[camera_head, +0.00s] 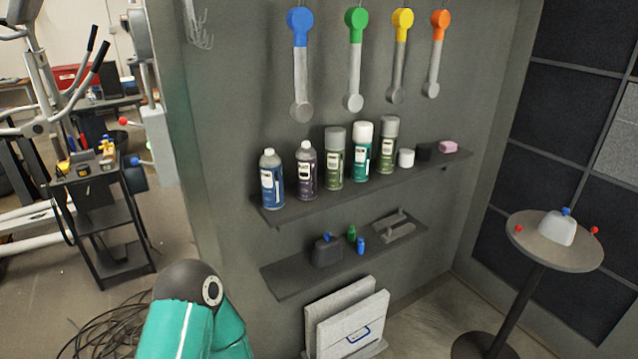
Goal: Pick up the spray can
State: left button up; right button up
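Several cans and bottles stand upright in a row on the upper grey wall shelf (290,213). From left they are a blue can (271,181), a dark purple can (307,172), a green can with a grey cap (335,158), a teal can with a white cap (362,152) and an olive-green can with a grey cap (388,146). I cannot tell which one the task means. A teal and dark arm link of mine shows at the bottom left. Neither gripper is in view, and nothing is seen touching the cans.
A white jar (406,158) and a pink block (447,147) share the upper shelf. A lower shelf (290,283) holds small bottles and a trowel. Coloured wrenches hang above. A round table (540,258) stands right, a black cart (105,215) left. Cables lie on the floor.

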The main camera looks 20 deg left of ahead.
aim_at(306, 160)
jog(key=u, duration=0.2)
jog(key=i, duration=0.9)
jog(key=z, duration=0.1)
